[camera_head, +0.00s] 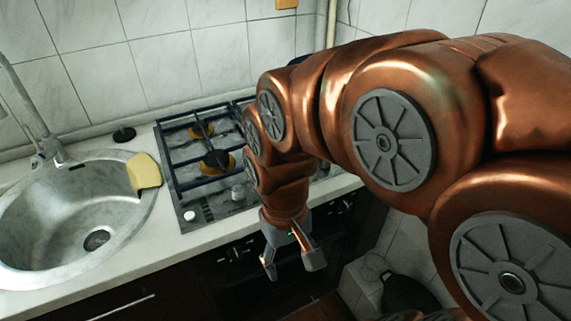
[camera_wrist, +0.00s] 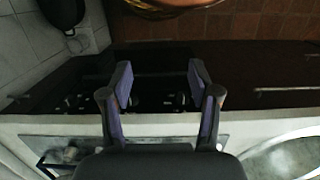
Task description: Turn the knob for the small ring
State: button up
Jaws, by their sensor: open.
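The gas hob (camera_head: 195,183) is set in the counter, with two dark burners visible at its left: a back ring (camera_head: 200,131) and a front ring (camera_head: 217,162). Its right part is hidden by my arm. Dark knobs (camera_head: 232,251) show on the oven front below the counter; dark knob shapes (camera_wrist: 180,99) also show between my fingers in the wrist view. My gripper (camera_head: 291,263) is open and empty, in front of the counter; its fingers (camera_wrist: 160,78) are spread. Which knob serves the small ring I cannot tell.
A metal sink (camera_head: 75,215) with a yellow cloth or sponge (camera_head: 144,171) on its rim lies left of the hob. The counter edge (camera_head: 185,250) runs below them. A dark rounded object (camera_head: 408,293) stands on the floor at the right.

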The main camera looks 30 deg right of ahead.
jog(key=w+d+m, duration=0.2)
jog(key=w+d, duration=0.4)
jog(key=w, duration=0.2)
jog(key=w+d+r+m+t+p, duration=0.1)
jog(key=w+d+m, duration=0.2)
jog(key=w+d, duration=0.4)
jog(key=w+d+m+p, duration=0.1)
jog(key=w+d+m, duration=0.1)
jog(key=w+d, duration=0.4)
jog(key=shift+w+d+r+m+t, duration=0.1)
jog(key=shift+w+r+m+t, duration=0.1)
jog(key=shift+w, duration=0.9)
jog(key=shift+w+d+r+m+t, duration=0.1)
jog(key=shift+w+r, duration=0.1)
jog(key=shift+w, duration=0.85)
jog(key=shift+w+d+f, duration=0.25)
jog(key=shift+w+d, duration=0.05)
jog(key=shift+d, duration=0.1)
jog(key=shift+f+p, duration=1.1)
jog(key=shift+f, duration=2.65)
